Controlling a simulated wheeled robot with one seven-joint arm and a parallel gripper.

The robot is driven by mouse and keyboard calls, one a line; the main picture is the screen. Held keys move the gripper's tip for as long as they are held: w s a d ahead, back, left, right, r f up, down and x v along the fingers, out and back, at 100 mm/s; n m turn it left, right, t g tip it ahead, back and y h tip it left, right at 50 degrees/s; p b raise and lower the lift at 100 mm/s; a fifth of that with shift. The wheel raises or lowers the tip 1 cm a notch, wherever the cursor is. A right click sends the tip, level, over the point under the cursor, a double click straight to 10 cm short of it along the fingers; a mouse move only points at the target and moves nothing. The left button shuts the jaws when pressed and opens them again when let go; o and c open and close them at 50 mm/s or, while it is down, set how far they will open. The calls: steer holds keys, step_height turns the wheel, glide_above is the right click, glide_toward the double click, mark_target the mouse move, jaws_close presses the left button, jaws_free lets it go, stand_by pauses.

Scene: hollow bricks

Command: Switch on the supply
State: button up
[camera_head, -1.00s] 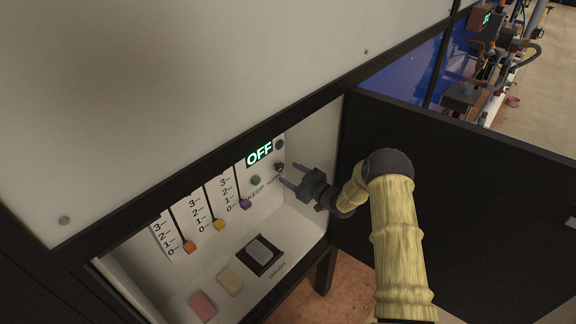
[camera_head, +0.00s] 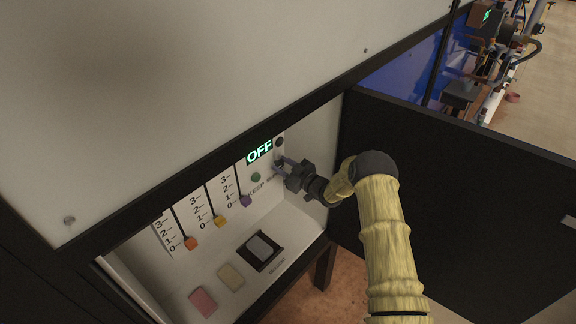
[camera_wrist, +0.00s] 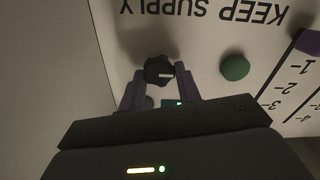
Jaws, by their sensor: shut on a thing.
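The supply panel (camera_head: 262,183) is the white back wall of the cabinet. A lit green display reading OFF (camera_head: 259,151) is at its upper right. My gripper (camera_head: 281,166) is at the panel beside the display. In the wrist view, my gripper (camera_wrist: 160,86) has its two purple fingers on either side of a dark round knob (camera_wrist: 158,70) with a light mark, and is shut on it. The fingers mostly hide the knob in the head view. The words KEEP SUPPLY (camera_wrist: 205,12) appear upside down in the wrist view. A green button (camera_wrist: 235,68) is beside the knob.
Orange (camera_head: 190,243), yellow (camera_head: 219,221) and purple (camera_head: 245,201) sliders sit near 0 on their scales. A black door (camera_head: 450,200) stands open at the right.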

steer(key=shift+f+m+b, duration=0.1)
steer(key=shift+m+b, duration=0.2)
steer(key=shift+b, duration=0.1)
steer(key=m+b, duration=0.3)
steer(key=shift+f, duration=0.15)
steer(key=m+b, duration=0.2)
steer(key=m, duration=0.2)
steer(key=shift+m, duration=0.4)
steer(key=m+b, duration=0.1)
steer(key=m, duration=0.8)
steer(key=shift+a+b, duration=0.1)
steer(key=shift+b, duration=0.2)
steer(key=shift+m, duration=0.3)
